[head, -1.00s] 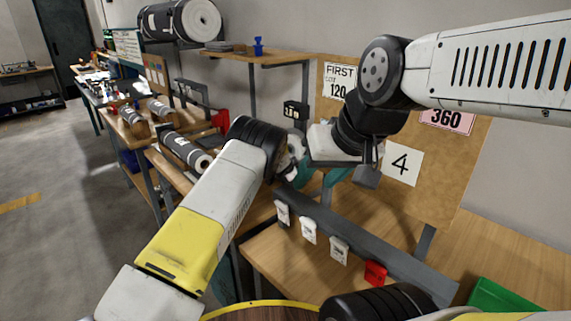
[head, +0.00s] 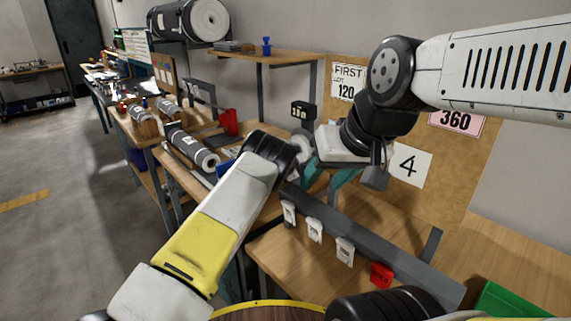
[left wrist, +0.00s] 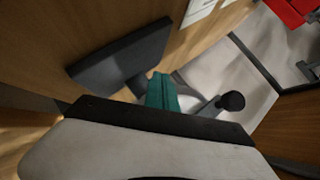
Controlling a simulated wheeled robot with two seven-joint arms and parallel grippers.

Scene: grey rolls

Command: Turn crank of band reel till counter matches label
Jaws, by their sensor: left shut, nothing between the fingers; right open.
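A small black counter box (head: 303,112) with a lit display stands behind my left wrist; its digits are too small to read surely. A pale round part (head: 302,148), perhaps of the band reel, shows beside it, mostly hidden by my arms. In the left wrist view, a grey arm with a black knob (left wrist: 232,101), apparently the crank, lies just right of my left gripper (left wrist: 162,92), whose teal fingers are shut and empty; I cannot tell whether they touch it.
The board behind carries a FIRST LOT 120 label (head: 347,82), a 4 card (head: 408,166) and a pink 360 card (head: 456,120). Grey rolls (head: 190,147) lie at left. A green bin (head: 510,300) stands front right.

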